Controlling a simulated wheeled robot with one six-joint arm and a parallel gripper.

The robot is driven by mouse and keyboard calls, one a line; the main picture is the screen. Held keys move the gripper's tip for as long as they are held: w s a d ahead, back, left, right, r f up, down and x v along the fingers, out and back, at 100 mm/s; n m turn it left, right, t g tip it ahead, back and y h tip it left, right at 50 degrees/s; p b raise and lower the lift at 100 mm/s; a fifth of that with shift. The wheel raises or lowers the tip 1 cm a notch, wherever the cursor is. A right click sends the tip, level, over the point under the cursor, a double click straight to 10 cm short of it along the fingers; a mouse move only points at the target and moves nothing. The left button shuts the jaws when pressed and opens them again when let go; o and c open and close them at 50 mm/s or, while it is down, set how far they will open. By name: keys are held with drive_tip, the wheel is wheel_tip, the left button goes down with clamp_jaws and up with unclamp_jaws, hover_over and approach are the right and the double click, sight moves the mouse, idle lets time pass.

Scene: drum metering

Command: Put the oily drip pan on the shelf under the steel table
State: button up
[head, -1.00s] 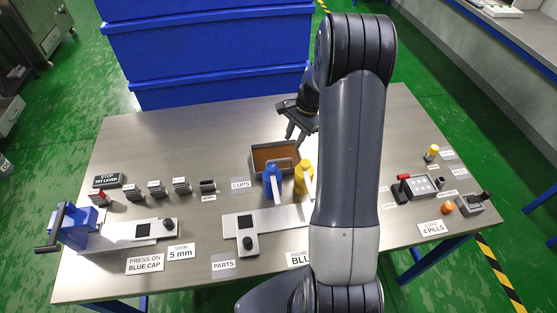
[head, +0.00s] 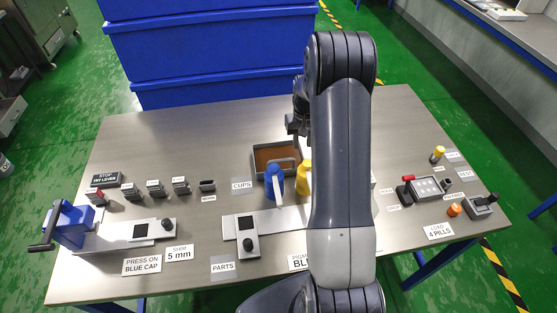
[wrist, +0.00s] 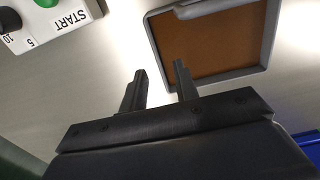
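The oily drip pan (head: 266,155) is a grey rectangular tray with a brown floor and a raised handle. It stands on the steel table (head: 230,115), behind the blue bottle. In the wrist view the pan (wrist: 262,72) is at the upper right, beyond my fingertips. My gripper (wrist: 160,78) is open and empty, its two fingers apart and pointing toward the pan without touching it. In the head view my gripper is mostly hidden behind my arm, beside the pan. The shelf under the table is not visible.
A blue bottle (head: 273,183) and a yellow bottle (head: 304,178) stand close in front of the pan. A white box marked START (wrist: 62,20) is at the wrist view's upper left. Blue crates (head: 210,45) stand behind the table. The tabletop's back left is clear.

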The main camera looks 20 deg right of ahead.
drive_tip(key=shift+d+f+p, duration=0.15)
drive_tip(key=shift+f+p, duration=0.45)
drive_tip(key=shift+f, duration=0.75)
drive_tip(key=shift+d+f+p, duration=0.1)
drive_tip(key=shift+f+p, duration=0.45)
drive_tip(key=shift+f, duration=0.8)
drive_tip(key=shift+c, duration=0.4)
clamp_jaws()
